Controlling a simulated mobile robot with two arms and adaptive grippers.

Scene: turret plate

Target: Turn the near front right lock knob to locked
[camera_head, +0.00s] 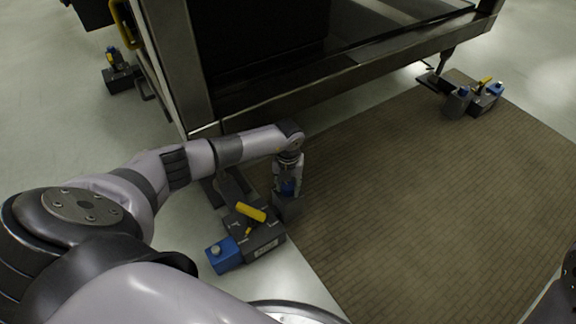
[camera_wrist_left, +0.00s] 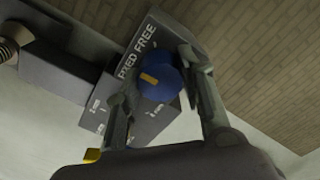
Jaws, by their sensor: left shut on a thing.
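The lock knob (camera_wrist_left: 166,84) is blue with a short orange mark (camera_wrist_left: 149,78) and sits on a dark grey block printed "FIXED" and "FREE" (camera_wrist_left: 138,52). The mark lies on the side of the knob facing the lettering; which word it points to I cannot tell for certain. My left gripper (camera_head: 288,187) reaches down to this block, and its fingers are shut on the blue knob from two sides, as the left wrist view shows. In the head view the knob is mostly hidden between the fingers. My right gripper is not in view.
Beside the knob block is a dark foot unit with a yellow lever (camera_head: 250,212) and a blue block (camera_head: 223,256). A large metal frame (camera_head: 350,85) stands behind it. Similar units stand at far left (camera_head: 120,76) and far right (camera_head: 474,95).

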